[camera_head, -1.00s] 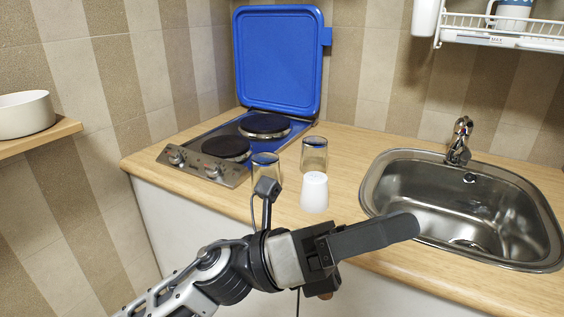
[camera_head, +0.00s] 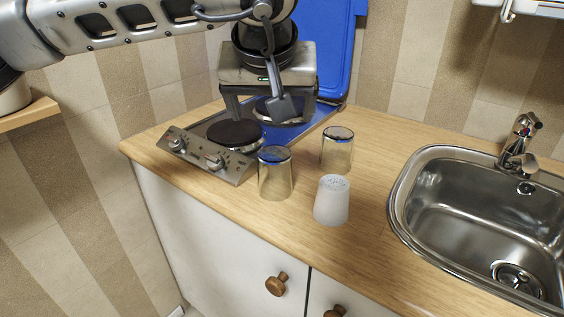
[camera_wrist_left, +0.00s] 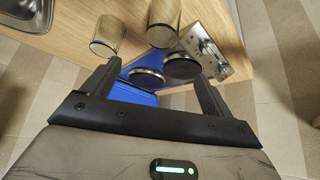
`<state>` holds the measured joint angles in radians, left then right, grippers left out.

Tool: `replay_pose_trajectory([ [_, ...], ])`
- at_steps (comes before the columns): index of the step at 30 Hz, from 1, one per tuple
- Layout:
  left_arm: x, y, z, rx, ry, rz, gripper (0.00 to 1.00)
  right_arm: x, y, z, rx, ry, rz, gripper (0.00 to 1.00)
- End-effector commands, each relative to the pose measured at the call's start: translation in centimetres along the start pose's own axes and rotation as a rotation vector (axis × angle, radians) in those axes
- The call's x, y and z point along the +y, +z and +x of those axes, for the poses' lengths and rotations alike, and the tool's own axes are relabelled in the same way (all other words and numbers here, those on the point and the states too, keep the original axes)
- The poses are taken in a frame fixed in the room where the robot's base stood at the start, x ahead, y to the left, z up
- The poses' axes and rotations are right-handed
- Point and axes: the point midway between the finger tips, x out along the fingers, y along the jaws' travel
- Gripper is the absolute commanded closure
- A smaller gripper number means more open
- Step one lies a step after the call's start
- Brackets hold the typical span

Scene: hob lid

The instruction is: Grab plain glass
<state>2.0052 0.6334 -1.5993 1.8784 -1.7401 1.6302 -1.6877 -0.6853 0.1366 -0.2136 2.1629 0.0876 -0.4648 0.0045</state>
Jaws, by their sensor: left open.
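Two clear, slightly brown-tinted glasses stand on the wooden counter: a front glass (camera_head: 276,178) beside the hob's control panel and a back glass (camera_head: 337,152) to its right. A white tumbler (camera_head: 331,203), narrower at the top, stands in front of them. I cannot tell which is the plain glass. My left gripper (camera_head: 269,112) points down over the hob, open and empty, behind and above the front glass. In the left wrist view, the front glass (camera_wrist_left: 163,24) and back glass (camera_wrist_left: 108,36) lie beyond the open fingers (camera_wrist_left: 153,88). My right gripper is out of view.
The hob (camera_head: 215,158) has two dark plates, and its blue lid (camera_head: 336,60) stands raised behind my gripper. The steel sink (camera_head: 440,190) and tap (camera_head: 519,145) are at the right. Counter between glasses and sink is clear. A wooden shelf (camera_head: 35,118) is at the left.

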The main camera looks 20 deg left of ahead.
Motion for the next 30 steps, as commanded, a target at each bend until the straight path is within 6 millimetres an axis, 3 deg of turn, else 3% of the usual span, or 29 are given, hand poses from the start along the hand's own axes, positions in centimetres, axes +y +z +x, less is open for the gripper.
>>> replay_pose_trajectory([
  [12,0.1,0.2,8.2,-0.005,0.000,0.001,0.14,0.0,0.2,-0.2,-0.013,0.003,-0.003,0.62],
  [22,0.1,0.5,11.0,-0.004,0.002,0.001,0.14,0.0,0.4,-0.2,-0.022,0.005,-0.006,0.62],
  [30,0.1,1.2,14.8,-0.004,0.002,-0.001,0.14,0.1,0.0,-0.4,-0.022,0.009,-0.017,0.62],
])
